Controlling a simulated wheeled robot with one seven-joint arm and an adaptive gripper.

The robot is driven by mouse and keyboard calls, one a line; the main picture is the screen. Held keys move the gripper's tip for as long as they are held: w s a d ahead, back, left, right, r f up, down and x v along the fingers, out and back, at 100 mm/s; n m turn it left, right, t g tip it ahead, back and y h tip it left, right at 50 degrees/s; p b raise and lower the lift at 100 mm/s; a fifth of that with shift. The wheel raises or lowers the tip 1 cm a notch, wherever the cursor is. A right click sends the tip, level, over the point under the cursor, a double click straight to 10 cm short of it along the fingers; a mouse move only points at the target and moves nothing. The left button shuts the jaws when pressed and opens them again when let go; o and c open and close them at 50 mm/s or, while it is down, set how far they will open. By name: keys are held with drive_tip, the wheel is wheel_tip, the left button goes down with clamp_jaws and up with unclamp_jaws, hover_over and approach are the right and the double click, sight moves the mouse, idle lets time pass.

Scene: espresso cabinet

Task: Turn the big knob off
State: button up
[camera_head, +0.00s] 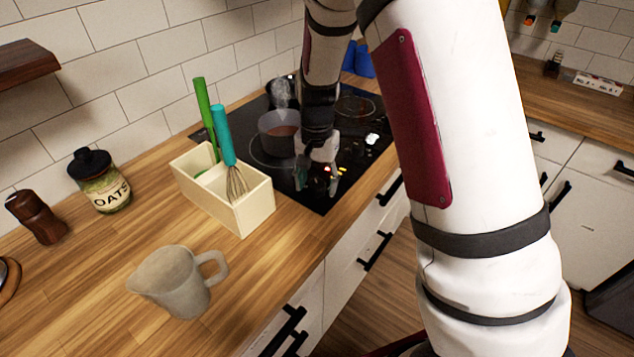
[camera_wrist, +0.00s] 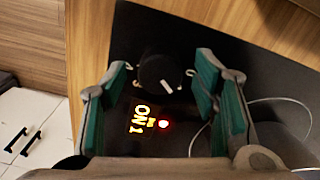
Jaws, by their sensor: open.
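The big knob (camera_wrist: 160,73) is a round black knob with a white pointer line on the dark cooktop panel (camera_wrist: 230,45). In the wrist view it sits between the two green-padded fingers of my gripper (camera_wrist: 162,82), with a gap on each side. The pointer is tilted. In the head view my gripper (camera_head: 318,180) is open over the cooktop's front edge, and the knob cannot be made out there.
A pot (camera_head: 277,133) with brown contents stands on the cooktop just left of my gripper. A cream utensil box (camera_head: 245,212) with a whisk (camera_head: 236,184) is nearby. A jug (camera_head: 175,283) and an oats jar (camera_head: 103,184) stand on the counter.

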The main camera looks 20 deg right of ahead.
drive_tip(key=shift+f, duration=0.35)
drive_tip(key=shift+c, duration=0.5)
drive_tip(key=c, duration=1.1)
drive_tip(key=shift+o, duration=0.2)
drive_tip(key=shift+n, duration=0.3)
drive_tip(key=n, duration=0.3)
drive_tip(key=shift+n, duration=2.1)
